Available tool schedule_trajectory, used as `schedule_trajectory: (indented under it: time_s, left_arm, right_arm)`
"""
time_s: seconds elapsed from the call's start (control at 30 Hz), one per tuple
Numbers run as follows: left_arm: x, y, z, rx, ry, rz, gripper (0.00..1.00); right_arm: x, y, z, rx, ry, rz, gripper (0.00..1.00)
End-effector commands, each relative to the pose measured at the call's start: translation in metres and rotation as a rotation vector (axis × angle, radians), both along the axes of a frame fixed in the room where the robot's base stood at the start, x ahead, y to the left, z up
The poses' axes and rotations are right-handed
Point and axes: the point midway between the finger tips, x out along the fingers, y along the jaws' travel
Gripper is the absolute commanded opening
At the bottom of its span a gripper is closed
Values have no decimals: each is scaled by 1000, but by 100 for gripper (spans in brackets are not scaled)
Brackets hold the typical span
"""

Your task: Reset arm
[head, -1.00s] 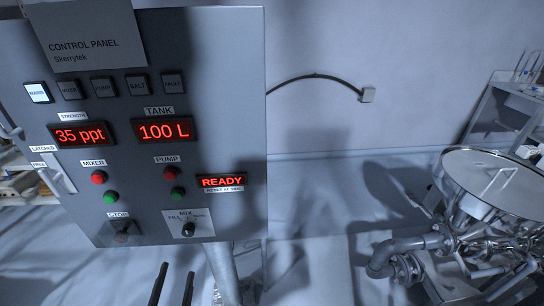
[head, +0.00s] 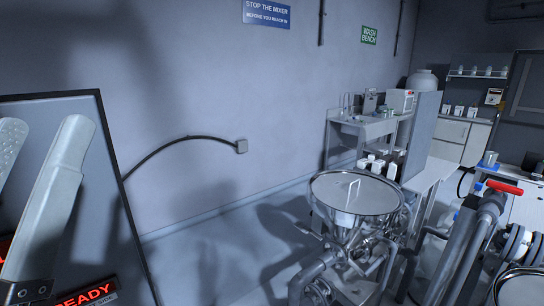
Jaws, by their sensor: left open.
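My left gripper (head: 43,125) stands at the left edge of the head view with its pale grey fingers pointing up. The fingers are apart, with nothing seen between them. They are in front of the grey control panel (head: 95,210) and hide part of it. A red READY display (head: 88,294) shows low on the panel, partly cut by the bottom edge. I cannot tell how far the fingers are from the panel face. My right gripper is not in view.
A steel hopper with a round lid (head: 357,192) stands over pipework at lower centre. A red-handled valve (head: 505,187) is at the right. A wash bench (head: 362,125) and side table (head: 428,174) stand behind. Floor between panel and hopper looks clear.

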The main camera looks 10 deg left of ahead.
Motion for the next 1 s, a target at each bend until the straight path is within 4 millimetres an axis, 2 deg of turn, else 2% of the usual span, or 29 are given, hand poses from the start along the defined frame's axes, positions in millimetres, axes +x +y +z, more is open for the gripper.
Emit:
schedule_trajectory:
  time_s: [0.03, 0.07, 0.1, 0.27, 0.37, 0.5, 0.7, 0.83, 0.9, 1.0]
  left_arm:
    - [4, -13, -4, 56, 26, -22, 73]
    - [4, -10, 26, 48, 22, -17, 73]
    - [4, -10, 43, 46, 22, -16, 73]
    - [4, -10, 103, 44, 23, -16, 73]
    - [4, -9, 149, 43, 24, -15, 73]
    - [4, -9, 220, 43, 24, -15, 73]
    - [5, -9, 317, 43, 26, -15, 73]
    - [5, -9, 359, 43, 26, -15, 73]
    - [5, -9, 371, 43, 27, -15, 73]
    - [5, -9, 377, 43, 27, -15, 73]
  right_arm:
    - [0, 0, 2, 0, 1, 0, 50]
    - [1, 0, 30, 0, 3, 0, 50]
    - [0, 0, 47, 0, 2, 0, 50]
    - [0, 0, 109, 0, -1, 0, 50]
    - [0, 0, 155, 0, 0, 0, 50]
    - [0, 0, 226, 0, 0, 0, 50]
    - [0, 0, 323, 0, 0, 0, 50]
    - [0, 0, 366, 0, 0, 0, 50]
    - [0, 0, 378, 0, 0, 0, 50]
    - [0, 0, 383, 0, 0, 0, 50]
